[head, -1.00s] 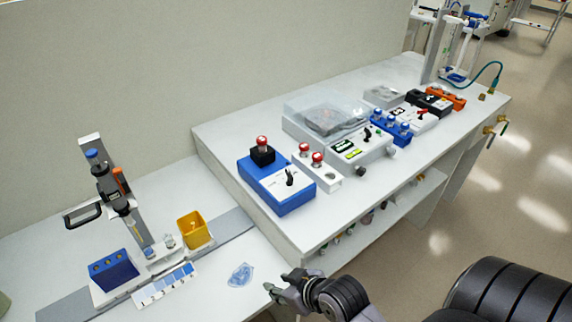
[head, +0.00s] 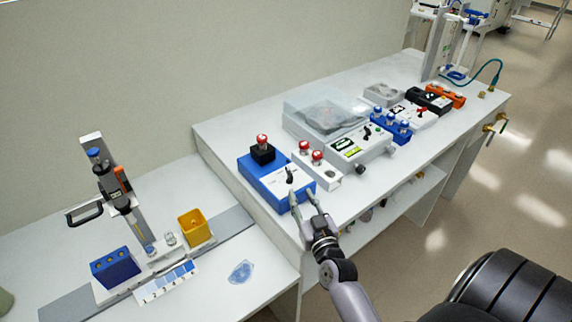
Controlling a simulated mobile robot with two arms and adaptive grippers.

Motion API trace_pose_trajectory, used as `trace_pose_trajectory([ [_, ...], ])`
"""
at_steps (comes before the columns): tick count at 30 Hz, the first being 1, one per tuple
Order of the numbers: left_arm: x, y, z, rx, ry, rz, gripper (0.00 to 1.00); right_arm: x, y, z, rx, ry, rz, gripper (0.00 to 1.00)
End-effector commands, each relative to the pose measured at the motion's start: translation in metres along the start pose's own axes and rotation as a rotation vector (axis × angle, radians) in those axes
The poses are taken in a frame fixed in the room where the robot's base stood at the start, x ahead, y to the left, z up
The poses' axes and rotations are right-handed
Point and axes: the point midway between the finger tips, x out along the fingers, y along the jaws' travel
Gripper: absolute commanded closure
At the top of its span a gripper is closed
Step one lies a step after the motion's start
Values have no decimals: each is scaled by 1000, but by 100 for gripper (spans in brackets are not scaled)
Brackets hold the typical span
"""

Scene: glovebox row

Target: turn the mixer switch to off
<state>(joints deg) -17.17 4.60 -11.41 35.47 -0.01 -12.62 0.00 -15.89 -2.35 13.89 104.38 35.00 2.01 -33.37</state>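The blue box (head: 265,190) with a white top plate appears to be the mixer. It stands at the near left end of the raised bench and bears a black holder with a red-capped vial (head: 262,146). Its small black switch (head: 290,174) sits on the white plate; its exact setting is too small to read. My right gripper (head: 306,203) is open and empty, with its two fingers spread close to the box's front right corner, on the near side of the switch. I cannot tell whether the fingers touch the box. My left gripper is not in view.
A white rack (head: 327,177) with red-capped vials stands just right of the box, and a grey device (head: 362,150) with a black lever is beyond it. A lower bench (head: 270,262) at left bears a pipette stand (head: 112,185) and a yellow cup (head: 194,228).

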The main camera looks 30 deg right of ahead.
Motion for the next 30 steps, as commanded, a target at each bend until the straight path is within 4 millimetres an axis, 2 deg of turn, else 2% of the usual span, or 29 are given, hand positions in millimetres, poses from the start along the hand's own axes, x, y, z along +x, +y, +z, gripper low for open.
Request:
trace_pose_trajectory([
  [3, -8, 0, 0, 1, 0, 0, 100, 29, 0, -4, -1, 3, -1, 70],
  [15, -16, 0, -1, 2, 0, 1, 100, 112, 0, -2, -2, 2, -2, 70],
  [21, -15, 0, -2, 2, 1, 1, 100, 135, -1, 0, -1, 0, -3, 70],
  [30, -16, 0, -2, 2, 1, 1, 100, 141, -1, 0, -2, -1, -2, 70],
])
